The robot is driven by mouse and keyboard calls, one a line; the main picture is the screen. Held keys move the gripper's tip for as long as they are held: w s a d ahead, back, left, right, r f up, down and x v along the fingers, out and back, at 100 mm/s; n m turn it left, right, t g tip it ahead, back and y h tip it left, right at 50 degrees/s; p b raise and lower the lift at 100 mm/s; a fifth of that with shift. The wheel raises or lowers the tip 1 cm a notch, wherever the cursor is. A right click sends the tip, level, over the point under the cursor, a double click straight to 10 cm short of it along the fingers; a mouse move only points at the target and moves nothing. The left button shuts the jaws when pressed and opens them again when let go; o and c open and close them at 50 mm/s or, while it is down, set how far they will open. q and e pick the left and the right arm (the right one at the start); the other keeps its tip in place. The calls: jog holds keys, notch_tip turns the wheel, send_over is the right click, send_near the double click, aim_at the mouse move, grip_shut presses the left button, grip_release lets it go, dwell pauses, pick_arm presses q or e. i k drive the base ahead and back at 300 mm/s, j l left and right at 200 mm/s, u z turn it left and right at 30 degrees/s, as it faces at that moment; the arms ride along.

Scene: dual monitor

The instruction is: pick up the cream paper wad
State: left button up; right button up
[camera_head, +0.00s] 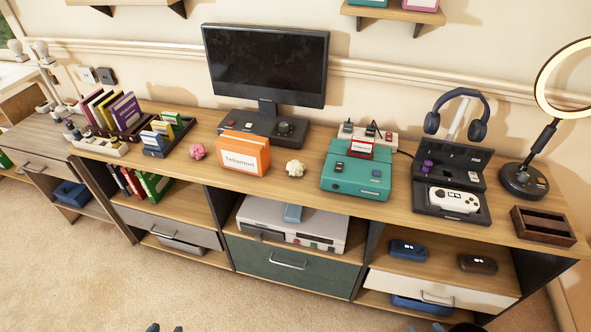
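The cream paper wad (295,168) is a small crumpled ball on the wooden desk top. It lies between the orange Tellamori box (244,153) and the teal console (357,172), apart from both. Only the fingertips of my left gripper (165,328) show at the bottom edge, spread apart with nothing between them. The fingertips of my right gripper (425,328) just show at the bottom edge, also apart and empty. Both grippers are far in front of the desk and well away from the wad.
A pink paper wad (197,151) lies left of the orange box. A monitor (266,62) stands behind on a dark base. A black dock with a white controller (454,200) is to the right. The shelf below holds a grey machine (292,225). The desk in front of the wad is clear.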

aim_at(294, 167)
jog(key=j+z, duration=0.5)
jog(key=z, duration=0.2)
jog(key=j+z, duration=0.35)
jog(key=j, duration=0.5)
jog(key=k+j, duration=0.1)
jog(key=j, duration=0.3)
jog(key=k+j+z, duration=0.1)
jog(key=j, duration=1.25)
jog(key=i+j, duration=0.25)
